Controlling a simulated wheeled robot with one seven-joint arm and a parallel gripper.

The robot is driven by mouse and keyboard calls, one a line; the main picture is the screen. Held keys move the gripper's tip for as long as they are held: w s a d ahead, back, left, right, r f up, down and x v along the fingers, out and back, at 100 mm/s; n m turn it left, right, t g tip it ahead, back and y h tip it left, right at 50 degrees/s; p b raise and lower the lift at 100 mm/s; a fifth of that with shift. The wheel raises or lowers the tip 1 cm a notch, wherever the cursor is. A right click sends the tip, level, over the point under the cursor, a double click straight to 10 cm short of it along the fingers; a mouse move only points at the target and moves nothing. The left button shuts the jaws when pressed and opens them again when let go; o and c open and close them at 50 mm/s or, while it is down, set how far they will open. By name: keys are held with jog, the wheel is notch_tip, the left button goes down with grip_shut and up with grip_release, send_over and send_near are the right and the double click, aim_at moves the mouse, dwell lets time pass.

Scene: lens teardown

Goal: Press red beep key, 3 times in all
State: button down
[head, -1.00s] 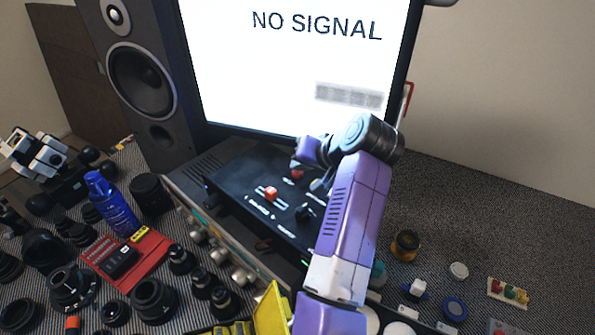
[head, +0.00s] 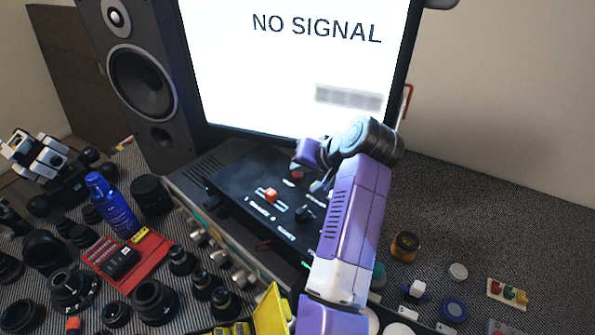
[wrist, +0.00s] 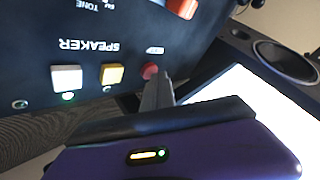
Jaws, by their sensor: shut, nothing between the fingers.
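A small round red key (wrist: 149,70) sits on a black panel in the wrist view, beside a small white label. I take it as the beep key, but the label is too small to read. My gripper (wrist: 157,84) is shut and empty, with its fingertips right at the red key. I cannot tell whether they touch it. In the head view my arm covers part of the black panel (head: 235,195), and the fingertips are not clear there.
The panel also has a yellow key (wrist: 112,74), a white key (wrist: 67,77) and a larger orange-red control (wrist: 182,8). A monitor (head: 290,75) stands behind it and a speaker (head: 140,80) at left. Lens parts and a blue bottle (head: 112,205) crowd the left.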

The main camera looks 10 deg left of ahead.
aim_at(300, 175)
jog(key=shift+r+p, duration=0.35)
jog(key=shift+r, duration=0.25)
jog(key=shift+r, duration=0.1)
notch_tip(300, 175, up, 5)
jog(key=p, duration=0.4)
dwell(2.4)
